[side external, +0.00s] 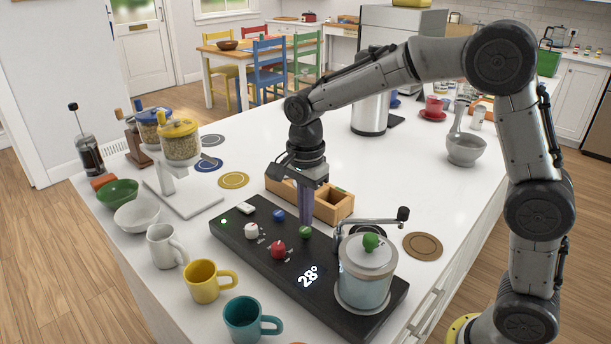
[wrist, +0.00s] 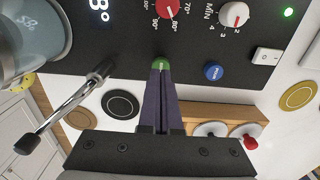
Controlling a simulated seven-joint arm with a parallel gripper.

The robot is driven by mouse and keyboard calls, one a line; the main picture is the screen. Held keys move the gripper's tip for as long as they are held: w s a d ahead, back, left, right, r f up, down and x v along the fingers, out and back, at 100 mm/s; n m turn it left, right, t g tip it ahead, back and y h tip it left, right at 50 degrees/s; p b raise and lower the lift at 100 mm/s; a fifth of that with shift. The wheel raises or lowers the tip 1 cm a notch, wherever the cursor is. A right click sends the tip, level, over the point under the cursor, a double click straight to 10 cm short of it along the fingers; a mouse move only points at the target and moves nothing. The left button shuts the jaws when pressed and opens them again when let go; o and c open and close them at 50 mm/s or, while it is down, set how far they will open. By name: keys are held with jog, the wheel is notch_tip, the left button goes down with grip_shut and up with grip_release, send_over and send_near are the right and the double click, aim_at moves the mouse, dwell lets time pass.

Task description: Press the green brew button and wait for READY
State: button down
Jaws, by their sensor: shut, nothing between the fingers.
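The black brewer base (side external: 236,238) lies on the white counter, with a glass pot on its right end. Its green brew button (side external: 305,232) is on the edge nearest my arm and also shows in the wrist view (wrist: 161,63). My gripper (side external: 305,222) is shut and empty, pointing down with its fingertips at the button. The fingers partly cover the button in the wrist view (wrist: 160,72). I cannot tell whether they touch it or press it down. The lit display (side external: 308,276) reads 28°; no READY shows.
A red knob (side external: 278,249), a white knob (side external: 251,231), a blue button (side external: 279,215) and a white switch (side external: 247,208) share the panel. A small green light (side external: 224,221) glows. A wooden box (side external: 333,207) stands behind my gripper. The glass pot (side external: 366,275) has a crank nearby.

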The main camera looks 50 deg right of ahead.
aim_at(306, 229)
notch_tip(306, 229, up, 11)
dwell(0.3)
jog(key=shift+r, duration=0.15)
dwell(0.4)
jog(key=s+d+r+n+t, duration=0.1)
jog(key=s+d+r+t, duration=0.15)
jog(key=s, duration=0.35)
jog(key=s+d+r+n+t, duration=0.1)
jog(key=s+d+r, duration=0.1)
jog(key=s+r, duration=0.35)
jog(key=s+d+f+n+t, duration=0.1)
jog(key=s+f+n+t, duration=0.1)
jog(key=s+f+n, duration=1)
jog(key=shift+s+f+n, duration=0.15)
jog(key=shift+s+n, duration=0.1)
jog(key=shift+n, duration=1.75)
jog(key=shift+d, duration=0.1)
